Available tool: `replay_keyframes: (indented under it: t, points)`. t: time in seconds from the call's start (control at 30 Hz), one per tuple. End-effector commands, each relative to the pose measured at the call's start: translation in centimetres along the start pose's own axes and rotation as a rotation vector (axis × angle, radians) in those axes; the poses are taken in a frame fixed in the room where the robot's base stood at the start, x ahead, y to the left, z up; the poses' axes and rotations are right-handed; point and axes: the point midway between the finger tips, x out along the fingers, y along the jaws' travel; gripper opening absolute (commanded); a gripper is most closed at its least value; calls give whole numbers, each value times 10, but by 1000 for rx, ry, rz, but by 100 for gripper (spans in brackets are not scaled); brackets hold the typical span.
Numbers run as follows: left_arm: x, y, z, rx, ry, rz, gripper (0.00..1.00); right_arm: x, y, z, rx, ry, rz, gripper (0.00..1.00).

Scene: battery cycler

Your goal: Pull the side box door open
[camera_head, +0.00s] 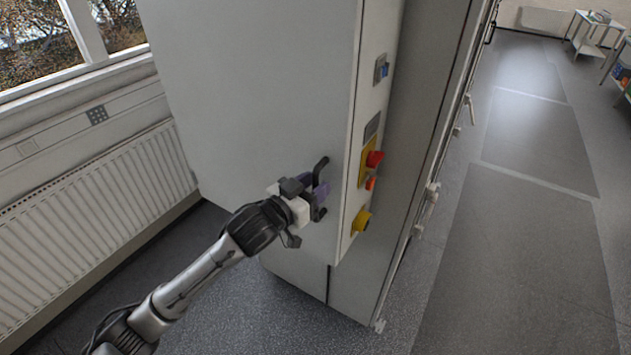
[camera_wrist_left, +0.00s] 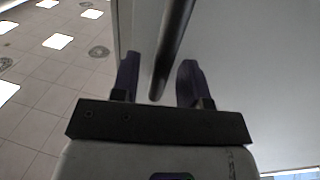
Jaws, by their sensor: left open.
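The side box is a tall grey cabinet, and its broad flat door (camera_head: 250,85) fills the upper middle of the head view. I see no gap at the door's edge. A black bar handle (camera_head: 321,166) stands out near the door's lower right edge. My left gripper (camera_head: 320,196) is at the handle, with its purple fingers open. In the left wrist view the handle (camera_wrist_left: 172,42) runs down between the two fingers of the gripper (camera_wrist_left: 160,82), with space beside it. The fingers hide part of the handle in the head view. My right gripper is not in view.
A white radiator (camera_head: 90,205) lines the left wall. Dark floor (camera_head: 255,315) lies free below the box, and an open aisle runs right.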

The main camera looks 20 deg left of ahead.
Motion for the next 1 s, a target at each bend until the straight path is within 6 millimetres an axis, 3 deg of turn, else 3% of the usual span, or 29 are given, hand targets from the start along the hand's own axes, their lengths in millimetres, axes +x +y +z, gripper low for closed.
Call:
replay_keyframes:
  t: [0.43,0.83,1.0]
  points:
    - [6,0,0,0,0,0,40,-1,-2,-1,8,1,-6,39]
    - [6,0,0,0,0,0,2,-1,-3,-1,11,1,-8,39]
    - [6,0,0,0,0,0,0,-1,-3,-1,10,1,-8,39]
